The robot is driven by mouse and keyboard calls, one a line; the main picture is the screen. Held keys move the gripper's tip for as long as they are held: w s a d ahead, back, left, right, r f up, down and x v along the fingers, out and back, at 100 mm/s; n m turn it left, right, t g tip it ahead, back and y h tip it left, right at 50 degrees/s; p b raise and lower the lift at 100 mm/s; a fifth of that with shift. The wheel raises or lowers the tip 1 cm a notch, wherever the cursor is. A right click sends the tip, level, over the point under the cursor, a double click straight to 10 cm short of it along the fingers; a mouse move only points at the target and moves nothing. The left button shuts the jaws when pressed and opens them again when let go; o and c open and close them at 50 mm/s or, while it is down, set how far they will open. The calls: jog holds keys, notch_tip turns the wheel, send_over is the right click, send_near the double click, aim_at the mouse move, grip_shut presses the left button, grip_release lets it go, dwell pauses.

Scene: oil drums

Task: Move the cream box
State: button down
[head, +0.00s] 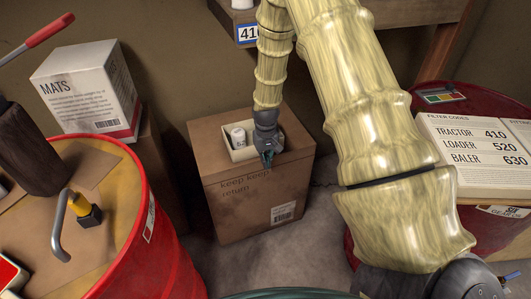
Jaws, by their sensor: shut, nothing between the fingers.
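A small open cream box (243,154) sits on top of a brown cardboard carton (235,196) in the middle of the head view. A white cylinder with a dark marking (238,137) stands inside it. My gripper (267,160) points down at the box's right side, over the carton top. It is shut, with nothing held. My gripper and wrist hide part of the box's right side. I cannot tell whether the fingers touch the box.
A red drum (165,230) with a yellow-handled tool on its lid stands at left. A white MATS box (85,90) is behind it. A filter codes sign (480,150) and another red drum (490,102) stand at right. A wooden shelf (410,12) is above.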

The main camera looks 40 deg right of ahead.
aim_at(249, 152)
jog(key=shift+w+d+f+p, duration=0.1)
jog(key=shift+w+d+f, duration=0.15)
jog(key=shift+w, duration=0.4)
jog(key=shift+w+d+f+p, duration=0.15)
jog(key=shift+w+f, duration=0.15)
jog(key=shift+w, duration=0.35)
jog(key=shift+w+d+f+p, duration=0.15)
jog(key=shift+w+f, duration=0.15)
jog(key=shift+w, duration=0.35)
